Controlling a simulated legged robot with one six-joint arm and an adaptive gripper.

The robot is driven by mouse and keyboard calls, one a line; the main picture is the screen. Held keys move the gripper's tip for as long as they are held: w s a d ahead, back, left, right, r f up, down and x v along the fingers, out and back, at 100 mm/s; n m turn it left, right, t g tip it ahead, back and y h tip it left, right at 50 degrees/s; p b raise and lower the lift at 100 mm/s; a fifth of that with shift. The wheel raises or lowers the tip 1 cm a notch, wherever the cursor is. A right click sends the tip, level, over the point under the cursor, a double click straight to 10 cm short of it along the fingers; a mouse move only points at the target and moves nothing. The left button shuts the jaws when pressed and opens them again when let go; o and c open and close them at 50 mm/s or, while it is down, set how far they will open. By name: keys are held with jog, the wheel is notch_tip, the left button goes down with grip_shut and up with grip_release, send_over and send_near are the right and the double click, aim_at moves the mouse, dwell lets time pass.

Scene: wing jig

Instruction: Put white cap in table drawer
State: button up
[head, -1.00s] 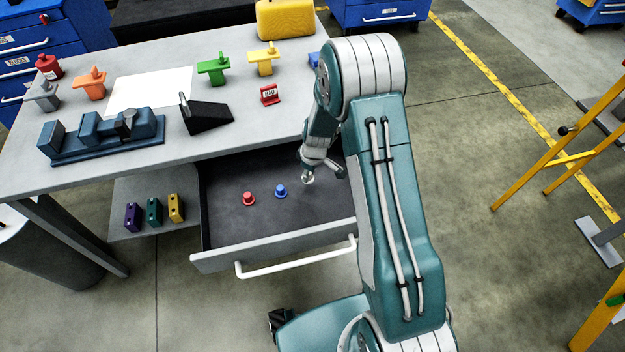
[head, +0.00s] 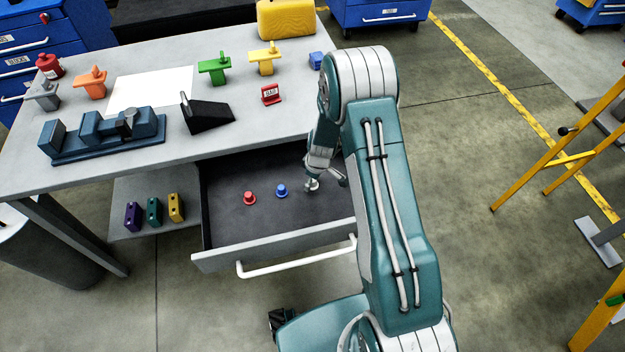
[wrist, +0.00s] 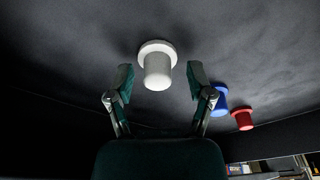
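The white cap (head: 312,186) stands on the dark floor of the open table drawer (head: 225,222), right of the blue cap. In the wrist view the white cap (wrist: 157,70) has its wide flange against the drawer floor. My gripper (head: 325,176) is inside the drawer space, close to the cap. In the wrist view my gripper (wrist: 161,80) is open, with a finger on either side of the cap and a clear gap to each. In the head view the fingers partly overlap the cap.
A blue cap (head: 281,190) and a red cap (head: 249,198) stand in the drawer to the left. The tabletop (head: 240,140) overhangs the drawer's back. The drawer's front handle (head: 297,257) faces me. Purple, teal and yellow blocks (head: 154,211) sit on a shelf at left.

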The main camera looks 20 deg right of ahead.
jog(key=shift+d, duration=0.1)
jog(key=shift+r, duration=0.35)
notch_tip(320, 180, up, 11)
jog(key=s+d, duration=0.1)
notch_tip(320, 180, up, 10)
jog(key=m+t, duration=0.1)
jog(key=m, duration=0.1)
send_over(318, 188)
jog(key=s, duration=0.3)
jog(key=s+a+r+m+t, duration=0.1)
jog(key=s+r+m, duration=0.1)
jog(key=s+r, duration=0.7)
jog(key=s+r+m+t, duration=0.1)
jog(key=s+r+m, duration=0.1)
jog(key=s+r, duration=0.3)
jog(key=s+r+m+t+h, duration=0.1)
jog(key=s+r+m, duration=0.2)
jog(key=s, duration=0.6)
notch_tip(318, 188, up, 2)
jog(key=shift+s+a, duration=0.2)
jog(key=shift+s, duration=0.1)
